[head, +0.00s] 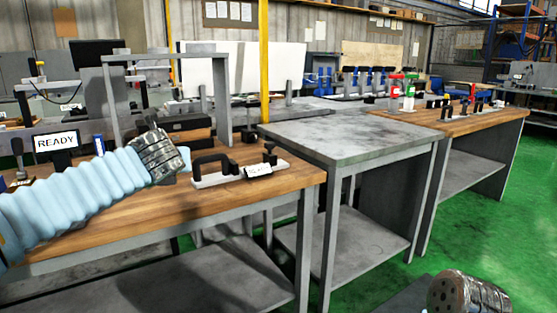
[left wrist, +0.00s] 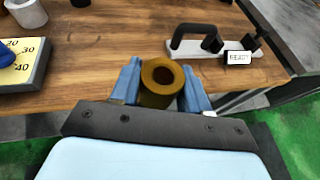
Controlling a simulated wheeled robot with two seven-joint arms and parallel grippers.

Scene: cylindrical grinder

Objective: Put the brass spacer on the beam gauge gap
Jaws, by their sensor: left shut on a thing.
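The brass spacer (left wrist: 154,88) is a short hollow cylinder with its round open end facing the left wrist camera. My left gripper (left wrist: 162,84) is shut on it, with one blue finger on each side. In the head view the arm hides the spacer and most of the fingers. The beam gauge (head: 212,178) has a pale base with a black arched frame, a black post and a small label; it also shows in the left wrist view (left wrist: 232,78), its label reading READY. The gripper is left of the gauge, apart from it. The gauge's gap cannot be made out clearly.
The wooden bench (head: 292,180) has clear wood in front of the gauge. A grey frame (head: 222,90) stands behind it, and a READY display (head: 56,142) is at the left. A grey table (head: 350,138) adjoins the bench. The left wrist view shows a grey cup (left wrist: 26,13).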

